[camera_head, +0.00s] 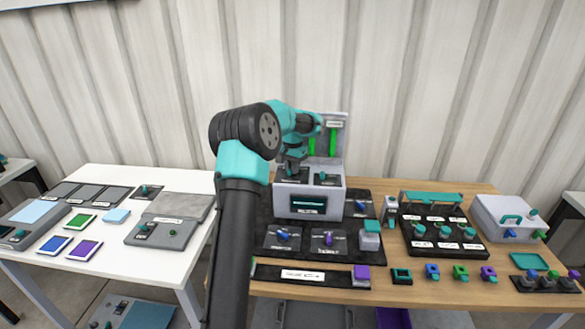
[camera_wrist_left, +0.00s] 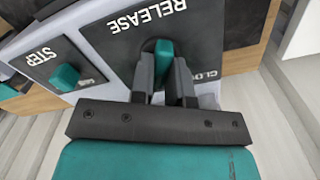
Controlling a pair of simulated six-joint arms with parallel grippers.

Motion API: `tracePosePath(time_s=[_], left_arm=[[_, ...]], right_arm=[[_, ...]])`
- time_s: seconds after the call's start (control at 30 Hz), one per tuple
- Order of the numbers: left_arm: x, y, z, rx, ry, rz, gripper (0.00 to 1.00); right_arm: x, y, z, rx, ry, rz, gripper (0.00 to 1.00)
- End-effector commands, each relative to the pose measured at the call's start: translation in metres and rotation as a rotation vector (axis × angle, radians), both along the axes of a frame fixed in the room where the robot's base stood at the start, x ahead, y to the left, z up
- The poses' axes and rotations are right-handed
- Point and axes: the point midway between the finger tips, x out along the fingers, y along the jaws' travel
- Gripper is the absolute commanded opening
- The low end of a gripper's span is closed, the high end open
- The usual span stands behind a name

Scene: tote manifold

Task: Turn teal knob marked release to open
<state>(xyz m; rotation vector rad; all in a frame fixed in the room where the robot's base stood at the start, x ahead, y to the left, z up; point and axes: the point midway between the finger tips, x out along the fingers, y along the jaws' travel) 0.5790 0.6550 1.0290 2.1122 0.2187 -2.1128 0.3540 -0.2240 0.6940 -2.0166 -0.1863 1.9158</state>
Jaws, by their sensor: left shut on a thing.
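My left gripper (camera_wrist_left: 164,72) is shut on a teal knob (camera_wrist_left: 164,50), with one finger on each side of it. The knob sits on a dark plate (camera_wrist_left: 115,42) marked RELEASE, which appears upside down in the left wrist view. Part of a word starting "CLO" shows beside the right finger. In the head view, my left gripper (camera_head: 291,166) points down at the top of a grey box (camera_head: 337,200), and it hides the held knob there. A second teal knob (camera_wrist_left: 64,77) on a plate marked STEP is beside it. My right gripper is not in view.
A grey panel with green bars (camera_head: 333,140) stands behind the box. Blue and purple knobs (camera_head: 328,238) are on the dark board in front. A teal-handled rack (camera_head: 432,197) stands to the right. A white table (camera_head: 108,262) with coloured tiles is at the left.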

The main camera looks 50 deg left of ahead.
Motion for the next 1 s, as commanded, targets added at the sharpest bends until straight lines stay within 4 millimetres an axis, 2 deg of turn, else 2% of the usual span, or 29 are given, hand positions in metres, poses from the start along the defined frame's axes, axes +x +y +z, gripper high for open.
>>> tracePosePath(time_s=[0.3, 0.73, 0.77, 1.0], left_arm=[[0.0001, -0.0002, 0.0006, 0.001, -0.001, -0.107, 0.0], [0.0001, -0.0002, 0.0007, 0.001, -0.001, -0.119, 0.0], [0.0001, -0.0002, 0.0007, 0.001, -0.001, -0.119, 0.19], [0.0, -0.0002, 0.0004, 0.001, -0.001, -0.117, 0.41]], right_arm=[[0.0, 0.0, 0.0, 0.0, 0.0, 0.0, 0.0], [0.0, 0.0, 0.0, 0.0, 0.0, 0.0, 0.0], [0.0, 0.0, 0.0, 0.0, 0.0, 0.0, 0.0], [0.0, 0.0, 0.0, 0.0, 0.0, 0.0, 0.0]])
